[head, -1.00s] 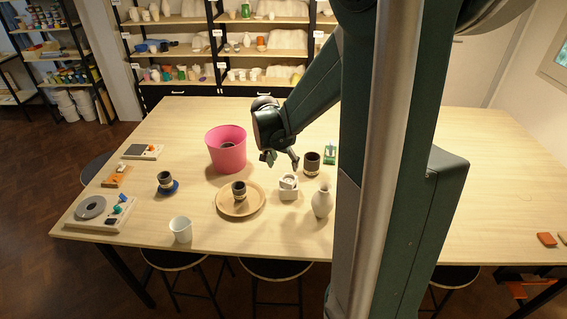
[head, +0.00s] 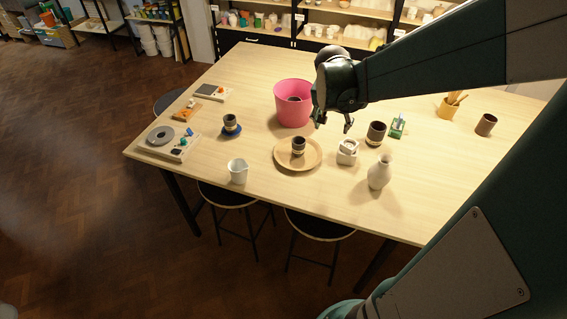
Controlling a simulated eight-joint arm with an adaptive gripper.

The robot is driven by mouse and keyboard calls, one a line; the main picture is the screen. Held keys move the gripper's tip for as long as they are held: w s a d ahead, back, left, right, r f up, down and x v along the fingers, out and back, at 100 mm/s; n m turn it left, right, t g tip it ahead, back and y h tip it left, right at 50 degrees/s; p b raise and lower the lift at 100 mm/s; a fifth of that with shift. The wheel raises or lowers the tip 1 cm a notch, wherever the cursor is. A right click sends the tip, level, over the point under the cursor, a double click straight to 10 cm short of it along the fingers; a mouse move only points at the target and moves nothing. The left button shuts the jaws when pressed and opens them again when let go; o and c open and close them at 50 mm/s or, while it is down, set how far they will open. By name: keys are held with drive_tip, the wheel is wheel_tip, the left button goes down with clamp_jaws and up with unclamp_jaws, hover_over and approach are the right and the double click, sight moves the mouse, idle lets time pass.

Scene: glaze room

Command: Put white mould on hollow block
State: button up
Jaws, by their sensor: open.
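A small pale block, which looks like the hollow block (head: 346,159), stands on the table right of the round wooden tray. A small white rounded piece, which looks like the white mould (head: 349,146), sits at the block's top. It is too small to tell whether it lies flat on the rim or partly inside the opening. My gripper (head: 334,125) is above and slightly left of the block, fingers pointing down, spread apart and empty. A gap shows between the fingertips and the white piece.
Close around are the wooden tray (head: 279,163) with a dark cup (head: 298,146), a pale vase (head: 379,173), another dark cup (head: 376,132) and a pink bucket (head: 293,104). A white jug (head: 237,171) stands near the front edge. The table's right front is clear.

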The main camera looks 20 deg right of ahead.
drive_tip(key=s+a+r+n+t+y, duration=0.1)
drive_tip(key=s+a+r+n, duration=0.1)
drive_tip(key=s+a, duration=0.3)
drive_tip(key=s+a+r+n+t+y, duration=0.1)
drive_tip(key=s+a+r+n, duration=0.2)
drive_tip(key=a, duration=0.9)
drive_tip(key=s+a+r+n+t+y, duration=0.1)
drive_tip(key=s+a+r+n+t, duration=0.1)
drive_tip(key=s+a+n, duration=0.3)
drive_tip(key=s+a, duration=0.3)
drive_tip(key=a, duration=0.1)
drive_tip(key=shift+s+r+n+y, duration=0.2)
drive_tip(key=shift+s+n+y, duration=0.1)
drive_tip(key=shift+f, duration=0.15)
wheel_tip(320, 180, down, 10)
drive_tip(key=b, duration=1)
drive_tip(key=shift+f+b, duration=0.2)
drive_tip(key=shift+b, duration=0.2)
